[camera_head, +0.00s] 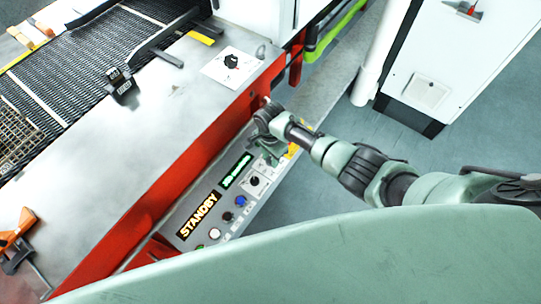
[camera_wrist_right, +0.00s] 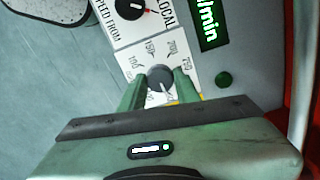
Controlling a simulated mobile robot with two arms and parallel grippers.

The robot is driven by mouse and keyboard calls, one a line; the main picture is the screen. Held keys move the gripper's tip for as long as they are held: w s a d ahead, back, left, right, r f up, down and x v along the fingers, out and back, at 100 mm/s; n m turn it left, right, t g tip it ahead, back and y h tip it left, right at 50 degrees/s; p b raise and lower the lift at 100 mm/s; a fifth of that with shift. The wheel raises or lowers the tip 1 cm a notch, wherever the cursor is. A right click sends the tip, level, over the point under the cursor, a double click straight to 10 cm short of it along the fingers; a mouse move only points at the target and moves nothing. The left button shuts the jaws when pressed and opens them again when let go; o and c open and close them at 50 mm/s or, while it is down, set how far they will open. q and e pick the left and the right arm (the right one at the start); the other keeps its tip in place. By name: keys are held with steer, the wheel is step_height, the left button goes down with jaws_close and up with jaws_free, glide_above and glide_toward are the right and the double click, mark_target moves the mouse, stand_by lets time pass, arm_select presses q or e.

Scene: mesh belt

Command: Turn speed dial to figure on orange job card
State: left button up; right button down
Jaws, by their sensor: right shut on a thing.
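The speed dial (camera_wrist_right: 160,77) is a small dark grey knob with a pale pointer line, on a white scale plate with printed figures. In the wrist view my right gripper (camera_wrist_right: 160,82) has its two green fingers closed on either side of the knob. The pointer slants toward the lower right, partly between the fingers. In the head view the right gripper (camera_head: 268,150) is over the upper end of the control panel (camera_head: 218,198) and hides the dial. I cannot make out an orange job card. My left gripper is not in view.
A selector knob marked SPEED FROM and LOCAL (camera_wrist_right: 130,8) sits close to the dial, beside a green-lit display (camera_head: 237,169). A STANDBY display (camera_head: 198,214) and several buttons are farther down. A red frame (camera_head: 190,165) edges the machine. An orange clamp (camera_head: 15,238) lies far left.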

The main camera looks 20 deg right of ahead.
stand_by(0.4)
steer(key=c, duration=1)
jaws_free()
steer(key=shift+r, duration=3.95)
steer(key=shift+s, duration=0.1)
